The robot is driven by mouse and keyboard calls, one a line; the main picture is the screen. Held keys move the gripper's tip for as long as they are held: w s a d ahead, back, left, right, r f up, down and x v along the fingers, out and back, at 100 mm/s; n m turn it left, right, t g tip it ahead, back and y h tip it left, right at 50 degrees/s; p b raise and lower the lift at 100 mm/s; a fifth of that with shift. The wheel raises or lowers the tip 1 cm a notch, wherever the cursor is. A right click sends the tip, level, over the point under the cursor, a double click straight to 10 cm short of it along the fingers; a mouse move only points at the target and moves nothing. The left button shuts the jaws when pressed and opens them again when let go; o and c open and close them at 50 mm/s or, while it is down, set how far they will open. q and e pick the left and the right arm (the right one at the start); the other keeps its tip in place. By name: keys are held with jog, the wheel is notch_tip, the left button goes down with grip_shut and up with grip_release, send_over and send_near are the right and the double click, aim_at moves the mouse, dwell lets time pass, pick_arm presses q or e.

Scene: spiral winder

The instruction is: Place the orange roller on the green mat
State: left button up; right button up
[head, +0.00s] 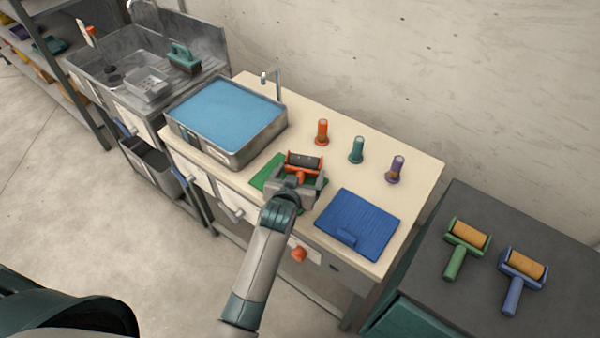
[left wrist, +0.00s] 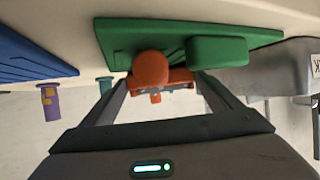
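The orange roller (head: 304,160), with an orange frame and a dark drum, lies at the green mat (head: 263,175), over its middle in the head view. In the left wrist view the rounded orange handle end (left wrist: 151,67) shows in front of the frame, against the green mat (left wrist: 118,35). My left gripper (head: 297,180) is over the mat at the roller. Its two fingers stand wide apart on either side of the roller, and I see no grip on it. The gripper hides part of the handle and mat. My right gripper is not in view.
A blue mat (head: 358,220) lies to the right. Red (head: 322,132), teal (head: 356,150) and purple (head: 396,169) bottles stand behind. A blue-filled tray (head: 228,112) is at left. Green (head: 464,246) and blue (head: 520,278) rollers lie on the dark side table (head: 450,205).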

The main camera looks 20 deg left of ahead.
pick_arm(q)
jog(key=shift+o, duration=1.3)
jog(key=shift+r, duration=0.1)
jog(key=shift+r, duration=0.15)
jog(key=shift+s+r, duration=0.15)
jog(key=shift+s, duration=0.35)
jog(key=b+v, duration=0.1)
jog(key=v, duration=0.8)
jog(key=shift+s+r+b, duration=0.25)
jog(key=shift+s+b, duration=0.05)
jog(key=shift+s, duration=0.05)
jog(key=shift+s+r, duration=0.25)
jog(key=shift+s, duration=0.25)
